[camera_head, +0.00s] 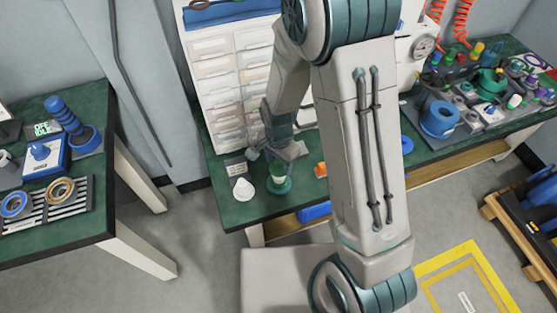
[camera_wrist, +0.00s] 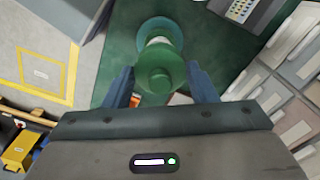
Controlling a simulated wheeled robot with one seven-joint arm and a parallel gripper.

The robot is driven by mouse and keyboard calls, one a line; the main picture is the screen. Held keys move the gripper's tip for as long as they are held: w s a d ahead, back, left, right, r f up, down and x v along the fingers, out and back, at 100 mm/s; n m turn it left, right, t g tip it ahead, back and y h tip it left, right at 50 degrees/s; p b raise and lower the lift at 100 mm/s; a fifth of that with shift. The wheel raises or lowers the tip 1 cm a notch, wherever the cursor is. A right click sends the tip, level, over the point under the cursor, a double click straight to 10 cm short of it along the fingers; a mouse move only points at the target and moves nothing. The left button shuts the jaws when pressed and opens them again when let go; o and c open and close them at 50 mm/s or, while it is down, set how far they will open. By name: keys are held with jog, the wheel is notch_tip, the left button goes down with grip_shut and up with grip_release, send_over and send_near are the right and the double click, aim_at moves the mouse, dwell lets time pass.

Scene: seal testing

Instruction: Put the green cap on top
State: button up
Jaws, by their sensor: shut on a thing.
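The green cap (camera_wrist: 160,78) is a round, stepped piece between the fingers of my gripper (camera_wrist: 160,70) in the wrist view. My gripper is shut on it. Just beyond the cap is a stand with a white middle and a wide green round base (camera_wrist: 147,28). The cap overlaps the stand in this view, and I cannot tell whether they touch. In the head view my gripper (camera_head: 279,158) points down over the green base (camera_head: 279,187) near the bench's front edge. The cap is mostly hidden there by my fingers.
A white cone-shaped piece (camera_head: 244,190) stands close on the left. An orange object (camera_head: 320,170) lies to the right. A cabinet of drawers (camera_head: 223,95) rises behind.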

jog(key=shift+f, duration=0.35)
jog(key=o, duration=1)
jog(key=shift+o, duration=0.2)
jog(key=shift+r, duration=0.15)
notch_tip(320, 180, up, 7)
jog(key=p, duration=0.4)
jog(key=shift+p, duration=0.4)
